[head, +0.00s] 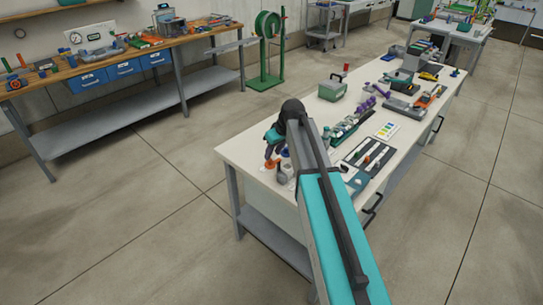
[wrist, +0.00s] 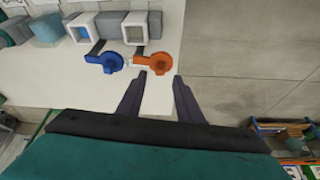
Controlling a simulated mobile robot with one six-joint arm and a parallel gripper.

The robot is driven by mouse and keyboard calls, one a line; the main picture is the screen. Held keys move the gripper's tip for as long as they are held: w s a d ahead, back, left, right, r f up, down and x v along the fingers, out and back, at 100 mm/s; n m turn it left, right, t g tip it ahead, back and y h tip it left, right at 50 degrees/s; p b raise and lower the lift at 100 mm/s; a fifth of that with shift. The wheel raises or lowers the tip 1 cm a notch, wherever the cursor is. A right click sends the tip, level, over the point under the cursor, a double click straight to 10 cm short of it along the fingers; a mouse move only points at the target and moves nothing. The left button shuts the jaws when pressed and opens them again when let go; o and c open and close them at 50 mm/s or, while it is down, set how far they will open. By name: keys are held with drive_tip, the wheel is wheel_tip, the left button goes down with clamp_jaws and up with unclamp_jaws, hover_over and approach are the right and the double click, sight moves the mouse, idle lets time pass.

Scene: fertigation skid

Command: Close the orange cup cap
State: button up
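The orange cap (wrist: 153,62) is in the wrist view, a round disc with a small raised part, standing open away from its grey square cup (wrist: 136,28). A dark strap or hinge runs between them, and the cup's pale mouth is uncovered. My gripper (wrist: 159,76) is open and empty, its fingertips just short of the orange cap, one toward each side. Whether they touch it I cannot tell. In the head view a small orange patch (head: 270,164) shows at the bench's near left corner, beside my wrist; my arm hides much there.
A blue cap (wrist: 104,63) on a similar open cup (wrist: 82,30) sits close left of the orange one. More grey blocks stand in that row. The white bench (head: 240,150) ends just right of the cups, with floor beyond. A green case (head: 332,91) stands farther back.

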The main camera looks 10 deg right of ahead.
sight(271, 160)
drive_tip(key=shift+p+x, duration=0.4)
drive_tip(key=shift+x, duration=1.5)
clamp_jaws()
